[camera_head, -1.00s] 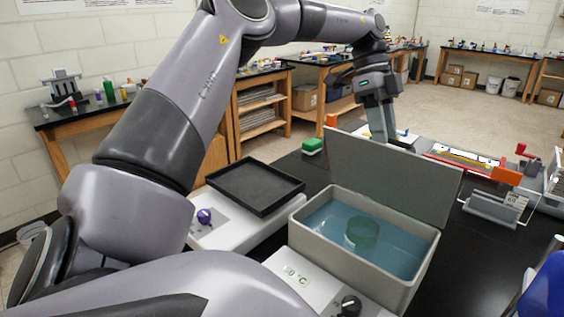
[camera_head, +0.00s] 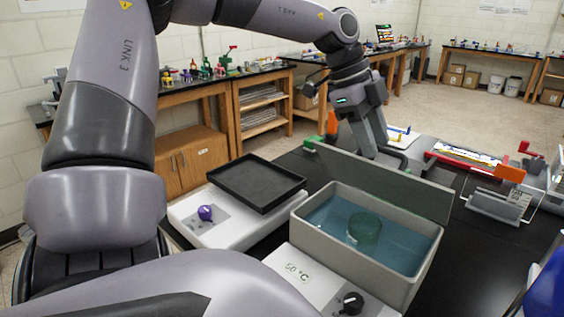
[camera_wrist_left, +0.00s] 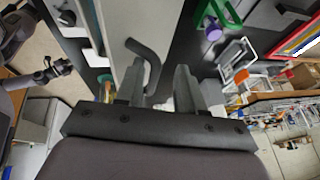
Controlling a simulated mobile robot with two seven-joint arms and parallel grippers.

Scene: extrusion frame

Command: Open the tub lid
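The grey tub (camera_head: 345,254) stands open on the black bench, with blue water and a round green vessel (camera_head: 364,231) inside. Its grey lid (camera_head: 390,184) stands raised along the tub's far edge, leaning back. My left gripper (camera_head: 375,150) is behind the lid, its fingertips partly hidden by the lid's top edge. In the left wrist view, the two fingers (camera_wrist_left: 158,80) are apart, and a dark curved handle (camera_wrist_left: 150,58) on the pale lid panel (camera_wrist_left: 125,28) runs into the space between them. I cannot tell whether they touch it. My right gripper is not in view.
A white device with a black tray (camera_head: 256,181) and purple knob (camera_head: 205,213) stands left of the tub. A panel with a 50 °C display (camera_head: 297,273) and black dial (camera_head: 350,303) is in front. A clear-and-grey rack (camera_head: 500,203) stands right, beyond bare bench.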

